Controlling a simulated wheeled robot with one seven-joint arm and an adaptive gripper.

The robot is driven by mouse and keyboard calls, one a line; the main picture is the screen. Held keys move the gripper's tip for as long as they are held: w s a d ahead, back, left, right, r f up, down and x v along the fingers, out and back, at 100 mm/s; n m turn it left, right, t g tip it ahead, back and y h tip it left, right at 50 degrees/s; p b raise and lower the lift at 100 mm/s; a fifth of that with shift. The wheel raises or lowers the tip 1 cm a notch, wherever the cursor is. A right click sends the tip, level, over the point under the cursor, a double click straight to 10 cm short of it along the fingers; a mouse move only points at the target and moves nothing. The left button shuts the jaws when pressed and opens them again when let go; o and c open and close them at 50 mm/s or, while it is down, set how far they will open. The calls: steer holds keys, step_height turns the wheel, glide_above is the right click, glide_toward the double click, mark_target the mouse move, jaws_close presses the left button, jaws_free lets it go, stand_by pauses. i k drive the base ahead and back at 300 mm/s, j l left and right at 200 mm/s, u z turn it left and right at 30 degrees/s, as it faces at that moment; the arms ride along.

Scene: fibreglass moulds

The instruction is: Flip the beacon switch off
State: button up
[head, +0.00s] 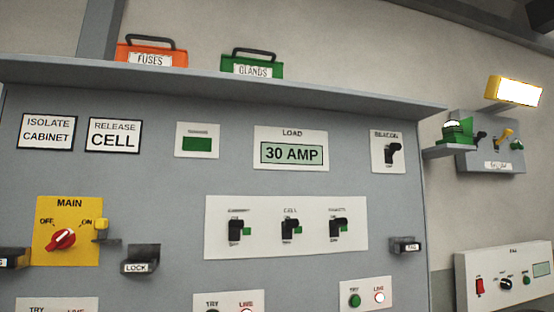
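The beacon switch (392,154) is a small black lever on a white plate labelled BEACON (386,136). It is at the upper right of the grey cabinet front, under the shelf's right end. Its black knob appears to sit at the upper end of its mount. The position marks are too small to read. A bright lamp (517,92) in a yellow frame glows on the wall at the far right. I cannot tell whether it is the beacon. My gripper is not in view.
A shelf (220,84) juts out above the panel, carrying orange FUSES (150,54) and green GLANDS (252,66) boxes. A TAG holder (407,246) protrudes below the beacon switch. Several black switches (290,231) and a red MAIN knob (61,239) are lower. Another control box (505,278) stands right.

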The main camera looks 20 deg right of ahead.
mark_target(394, 147)
steer(key=z, duration=0.8)
